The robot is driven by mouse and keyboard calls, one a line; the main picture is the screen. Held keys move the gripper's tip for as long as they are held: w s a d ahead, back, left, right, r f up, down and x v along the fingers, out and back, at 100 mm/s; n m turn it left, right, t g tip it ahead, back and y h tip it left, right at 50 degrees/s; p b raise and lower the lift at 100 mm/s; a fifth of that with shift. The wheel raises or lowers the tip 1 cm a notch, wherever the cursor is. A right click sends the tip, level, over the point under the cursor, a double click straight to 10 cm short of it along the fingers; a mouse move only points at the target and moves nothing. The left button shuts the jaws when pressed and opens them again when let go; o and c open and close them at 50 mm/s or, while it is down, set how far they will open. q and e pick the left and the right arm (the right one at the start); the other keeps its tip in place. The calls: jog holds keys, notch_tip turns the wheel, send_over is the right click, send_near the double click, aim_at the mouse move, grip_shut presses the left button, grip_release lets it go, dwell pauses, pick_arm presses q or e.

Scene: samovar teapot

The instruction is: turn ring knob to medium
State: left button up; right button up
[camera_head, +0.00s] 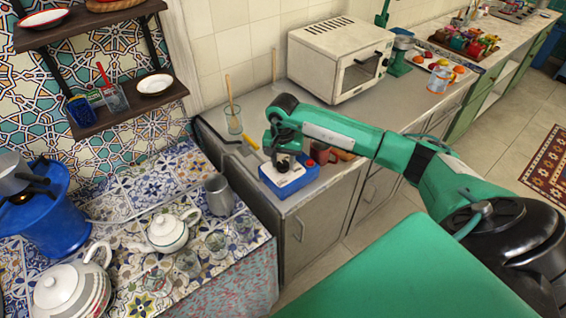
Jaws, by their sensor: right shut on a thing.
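A small blue box with a white top (297,179) sits on the grey counter near its front left corner. A red button shows on its right side. My right gripper (284,160) points down over the box's top and is shut on the ring knob there. The knob is hidden by the fingers, so its setting cannot be read. My left gripper is not in view.
A glass with a wooden stick (234,120) stands left of the box, with a yellow-handled tool (249,138) between them. A white toaster oven (340,60) stands behind. A blue samovar (48,215), a white teapot (167,233) and a grey mug (218,194) stand on the tiled table.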

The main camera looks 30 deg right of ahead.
jog(key=shift+f+m+b, duration=0.2)
jog(key=shift+m+b, duration=1)
jog(key=m+b, duration=0.2)
jog(key=shift+m, duration=0.3)
jog(key=m+b, duration=0.3)
jog(key=m, duration=0.2)
jog(key=shift+b, duration=0.4)
jog(key=shift+r+m+b, duration=0.1)
jog(key=shift+m+b, duration=0.35)
jog(key=shift+m, duration=0.65)
jog(key=m+b, duration=0.1)
jog(key=m, duration=0.2)
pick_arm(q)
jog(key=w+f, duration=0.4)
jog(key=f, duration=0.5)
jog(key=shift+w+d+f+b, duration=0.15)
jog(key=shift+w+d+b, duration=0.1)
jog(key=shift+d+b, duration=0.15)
pick_arm(e)
jog(key=shift+r+m, duration=0.15)
jog(key=shift+m, duration=0.75)
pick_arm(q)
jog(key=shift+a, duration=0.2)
pick_arm(e)
jog(key=o, duration=1)
